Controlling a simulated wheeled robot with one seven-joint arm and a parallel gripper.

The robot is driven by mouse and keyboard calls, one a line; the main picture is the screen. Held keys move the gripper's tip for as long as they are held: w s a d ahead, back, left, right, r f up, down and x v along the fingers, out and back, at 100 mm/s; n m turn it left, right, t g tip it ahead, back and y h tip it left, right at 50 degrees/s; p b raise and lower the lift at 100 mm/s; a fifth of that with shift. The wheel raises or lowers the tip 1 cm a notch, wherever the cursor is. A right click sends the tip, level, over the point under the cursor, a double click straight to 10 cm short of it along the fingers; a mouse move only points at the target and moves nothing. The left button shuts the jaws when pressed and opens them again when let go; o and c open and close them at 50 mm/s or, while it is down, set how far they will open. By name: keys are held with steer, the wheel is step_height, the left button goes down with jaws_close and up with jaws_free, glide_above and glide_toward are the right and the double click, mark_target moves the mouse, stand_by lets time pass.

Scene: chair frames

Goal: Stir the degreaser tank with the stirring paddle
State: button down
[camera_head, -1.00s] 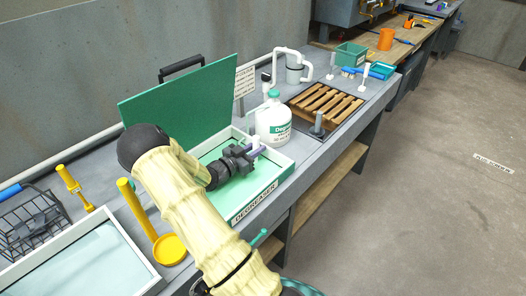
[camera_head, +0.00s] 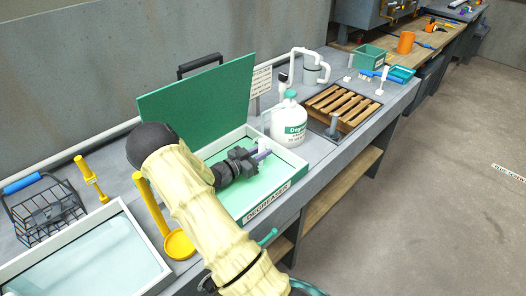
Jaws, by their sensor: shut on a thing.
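The degreaser tank (camera_head: 292,164) is a white-rimmed basin of pale green liquid, labelled DEGREASER, with its green lid (camera_head: 200,108) standing open behind it. My gripper (camera_head: 252,160) is over the tank and shut on a greyish-purple handle (camera_head: 263,155), which looks like the stirring paddle. The handle sticks out to the right of the jaws. The paddle's lower end is hidden by the gripper and arm, so I cannot tell how deep it reaches. My arm covers the tank's left side.
A white degreaser jug (camera_head: 289,122) stands just behind the tank's right end. A wooden slatted rack (camera_head: 342,105) lies farther right. At left are a second basin (camera_head: 88,262), a wire basket (camera_head: 45,212) and a yellow ladle (camera_head: 178,244). The floor at right is clear.

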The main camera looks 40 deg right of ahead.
steer(key=shift+a, duration=0.5)
steer(key=shift+s+a, duration=0.35)
steer(key=shift+a, duration=0.2)
steer(key=shift+s+a, duration=0.35)
steer(key=shift+a, duration=0.2)
steer(key=shift+s, duration=0.1)
steer(key=s, duration=0.1)
steer(key=s+a, duration=0.1)
steer(key=s, duration=0.1)
steer(key=shift+p, duration=0.3)
